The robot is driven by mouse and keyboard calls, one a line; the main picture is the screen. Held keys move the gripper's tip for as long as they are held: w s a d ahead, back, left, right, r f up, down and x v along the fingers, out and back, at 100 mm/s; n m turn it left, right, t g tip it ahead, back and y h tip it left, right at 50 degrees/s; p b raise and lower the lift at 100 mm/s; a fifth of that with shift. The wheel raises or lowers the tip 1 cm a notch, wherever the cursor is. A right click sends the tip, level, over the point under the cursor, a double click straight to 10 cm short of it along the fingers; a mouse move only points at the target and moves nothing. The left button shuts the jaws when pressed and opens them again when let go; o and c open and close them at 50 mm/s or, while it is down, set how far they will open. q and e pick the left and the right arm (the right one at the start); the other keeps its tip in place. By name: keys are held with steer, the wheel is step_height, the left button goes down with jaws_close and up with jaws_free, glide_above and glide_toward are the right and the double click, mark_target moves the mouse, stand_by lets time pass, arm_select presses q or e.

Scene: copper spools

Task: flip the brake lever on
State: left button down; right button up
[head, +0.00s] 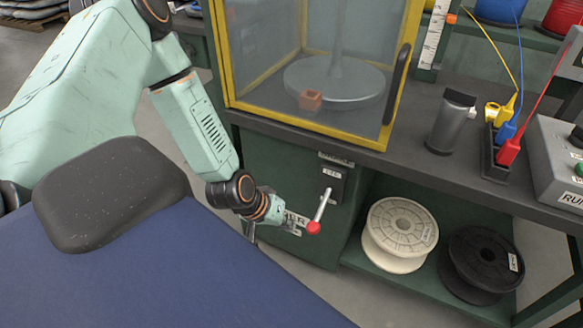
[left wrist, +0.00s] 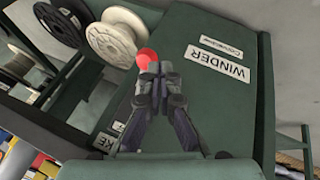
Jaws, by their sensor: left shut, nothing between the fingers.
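The brake lever (head: 322,207) is a pale metal rod with a red ball knob (head: 313,228). It hangs downward and slightly left from a dark switch plate (head: 332,181) on the green cabinet front. My left gripper (head: 289,222) is just left of the knob, low against the cabinet. In the left wrist view, its fingers (left wrist: 157,72) are shut together and empty. The red knob (left wrist: 147,57) shows right at the fingertips there; I cannot tell whether they touch. The fingers hide most of the lever rod in that view. My right gripper is in neither view.
A yellow-framed clear enclosure (head: 384,140) stands on the bench above the lever. A white spool (head: 400,229) and a black spool (head: 477,262) sit on the lower shelf to the right. A WINDER label (left wrist: 218,65) is on the cabinet beside the fingers.

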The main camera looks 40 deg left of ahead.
arm_select(q)
steer(key=s+r+p, duration=0.2)
steer(key=s+p, duration=0.3)
steer(key=s, duration=0.2)
steer(key=shift+a+r, duration=0.15)
steer(key=shift+r, duration=0.2)
stand_by(0.4)
steer(key=s+d+m+g+y, duration=0.2)
steer(key=s+d+m+g, duration=0.2)
steer(key=s+d, duration=0.6)
steer(key=s+g, duration=0.1)
steer(key=s, duration=0.2)
steer(key=shift+s+f+m+g, duration=0.3)
steer(key=shift+f+m+g, duration=0.1)
